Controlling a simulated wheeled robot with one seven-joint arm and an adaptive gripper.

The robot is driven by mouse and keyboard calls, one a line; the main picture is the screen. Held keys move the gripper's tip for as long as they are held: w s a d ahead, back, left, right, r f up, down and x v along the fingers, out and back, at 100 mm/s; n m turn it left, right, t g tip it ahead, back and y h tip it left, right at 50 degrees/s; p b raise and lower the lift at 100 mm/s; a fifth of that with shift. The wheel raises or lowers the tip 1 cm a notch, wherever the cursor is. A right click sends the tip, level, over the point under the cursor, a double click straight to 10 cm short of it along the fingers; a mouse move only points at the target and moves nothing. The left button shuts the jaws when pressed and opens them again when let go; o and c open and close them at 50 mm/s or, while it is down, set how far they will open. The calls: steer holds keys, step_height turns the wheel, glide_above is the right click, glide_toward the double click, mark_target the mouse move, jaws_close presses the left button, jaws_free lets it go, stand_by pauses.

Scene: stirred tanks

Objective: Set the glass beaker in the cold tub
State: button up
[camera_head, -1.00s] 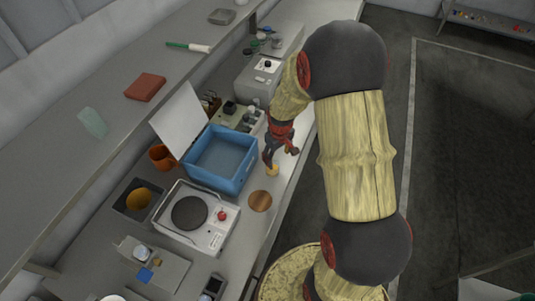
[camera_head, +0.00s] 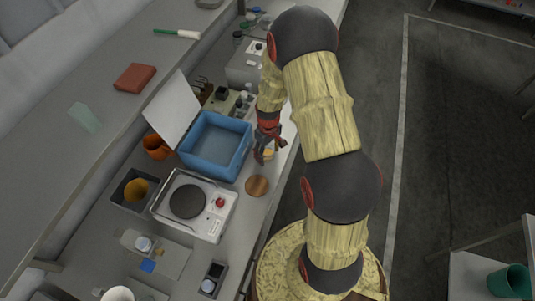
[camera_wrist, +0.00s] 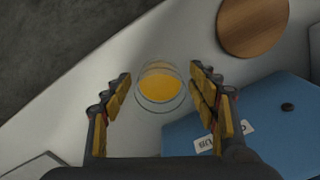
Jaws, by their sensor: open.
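The glass beaker (camera_wrist: 160,88) holds orange-yellow liquid and stands upright on the pale bench top. In the head view the beaker (camera_head: 269,154) shows only partly, beside my fingers. My gripper (camera_wrist: 160,76) is open, with one finger on each side of the beaker in the wrist view and visible gaps to the glass. My gripper also shows in the head view (camera_head: 264,157). The blue tub (camera_head: 238,164), with its lid raised, stands just left of my gripper and seems to hold water. Its blue side (camera_wrist: 275,135) fills the lower right of the wrist view.
A round wooden disc (camera_head: 257,186) lies near the beaker on the bench's front side. Bottles and a grey unit (camera_head: 245,66) stand beyond the tub. A shelf runs above at left.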

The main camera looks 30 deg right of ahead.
steer(key=c, duration=0.3)
steer(key=c, duration=1.1)
